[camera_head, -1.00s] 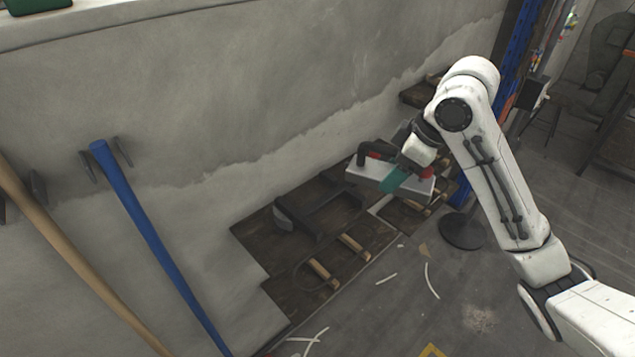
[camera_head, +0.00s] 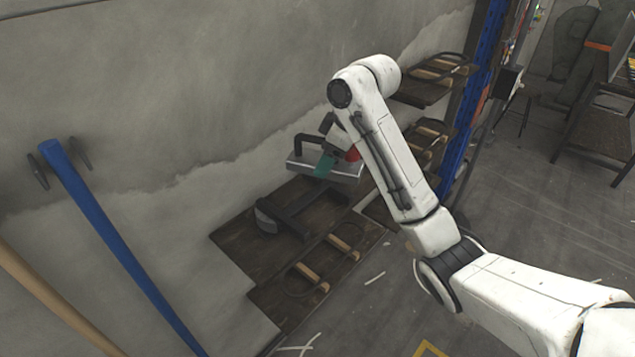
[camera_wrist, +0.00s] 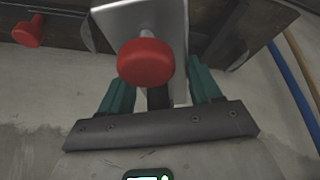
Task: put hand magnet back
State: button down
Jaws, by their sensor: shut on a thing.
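The hand magnet (camera_head: 345,177) is a flat grey metal block with a black handle and red parts. My gripper (camera_head: 324,166), with green fingers, is shut on it and holds it in front of the grey wall, above the dark wooden rack boards (camera_head: 240,245). In the wrist view the magnet (camera_wrist: 120,22) shows as a pale metal plate with a big red knob, between the green fingers of my gripper (camera_wrist: 160,92). The exact grip point is partly hidden by the knob and the dark gripper bar.
A black bracket-like piece (camera_head: 268,219) lies on the rack below. Wooden-handled tools (camera_head: 307,273) hang lower on it. A higher wooden shelf (camera_head: 425,92) is at right, near a blue post (camera_head: 490,45). A blue pole (camera_head: 110,235) and a tan pole (camera_head: 45,297) lean at left.

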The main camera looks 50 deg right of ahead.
jog(key=w+f, duration=0.1)
jog(key=w+f+p, duration=0.1)
jog(key=w+f, duration=0.1)
jog(key=shift+f, duration=0.25)
jog(key=shift+w+f+p, duration=0.15)
jog(key=shift+f+p, duration=0.45)
jog(key=shift+f, duration=1.05)
jog(key=shift+f, duration=0.55)
jog(key=shift+c, duration=0.9)
grip_release()
jog(key=shift+r, duration=0.1)
